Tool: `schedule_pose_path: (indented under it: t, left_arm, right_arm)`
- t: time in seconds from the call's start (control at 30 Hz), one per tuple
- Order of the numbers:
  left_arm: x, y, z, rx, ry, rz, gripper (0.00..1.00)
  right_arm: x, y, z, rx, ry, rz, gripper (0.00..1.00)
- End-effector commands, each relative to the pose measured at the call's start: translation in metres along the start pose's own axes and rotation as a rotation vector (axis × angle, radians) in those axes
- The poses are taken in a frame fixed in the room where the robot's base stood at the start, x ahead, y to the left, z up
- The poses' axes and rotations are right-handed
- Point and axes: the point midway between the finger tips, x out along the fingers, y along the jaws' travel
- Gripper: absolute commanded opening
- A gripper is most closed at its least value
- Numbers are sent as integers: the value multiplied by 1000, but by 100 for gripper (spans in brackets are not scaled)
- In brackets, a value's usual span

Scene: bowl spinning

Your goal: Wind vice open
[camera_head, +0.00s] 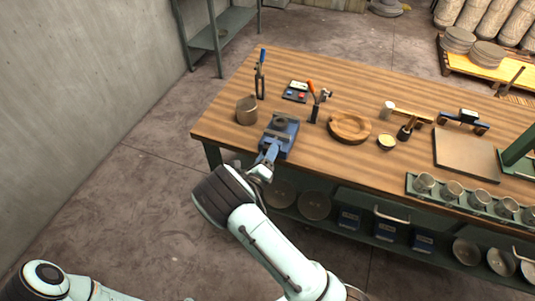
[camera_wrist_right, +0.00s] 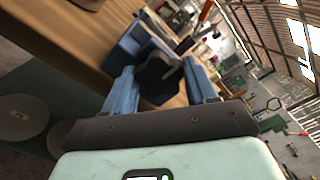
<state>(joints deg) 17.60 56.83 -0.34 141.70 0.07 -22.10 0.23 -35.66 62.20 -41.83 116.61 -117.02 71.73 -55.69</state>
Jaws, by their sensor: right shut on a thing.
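The blue vice (camera_head: 279,137) stands at the near left edge of the wooden bench, with a grey round part on top. It also shows in the right wrist view (camera_wrist_right: 126,51), behind the fingertips. My right gripper (camera_head: 270,150) reaches the vice's near side from the bench front. Its two blue fingers (camera_wrist_right: 160,85) are shut on a dark handle (camera_wrist_right: 158,74) at the front of the vice. The fingers hide the handle in the head view. Part of my left arm shows at the lower left of the head view, and its gripper is out of view.
A brown pot (camera_head: 246,110) stands just left of the vice. A blue-handled tool (camera_head: 261,75) and an orange-handled tool (camera_head: 314,105) stand behind it. The lower shelf (camera_head: 345,207) holds plates and blue boxes.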

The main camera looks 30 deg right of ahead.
Motion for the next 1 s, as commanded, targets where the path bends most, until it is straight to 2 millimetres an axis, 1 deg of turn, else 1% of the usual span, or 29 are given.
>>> schedule_pose_path:
  t: [0.27,0.3,0.33,0.37,0.63,0.73,0.87,1.0]
  left_arm:
    - [0,0,0,0,0,0,43]
    - [0,0,0,0,0,0,43]
    - [0,0,0,0,0,0,43]
    - [0,0,0,0,0,0,43]
    - [0,0,0,0,0,0,43]
    - [2,-1,2,-1,-2,-1,43]
    - [7,-6,9,-4,-10,-4,43]
    - [15,-11,17,-7,-20,-7,43]
  right_arm:
    - [-1,1,0,-7,-1,2,26]
    - [-1,1,0,-7,-1,2,66]
    - [-1,1,0,-7,-1,1,76]
    - [-1,1,0,-6,-1,1,82]
    - [-1,0,0,-3,-1,1,82]
    - [-6,1,0,-3,-1,1,82]
    - [-24,2,-2,-5,-3,4,82]
    - [-56,3,-2,-4,-3,6,82]
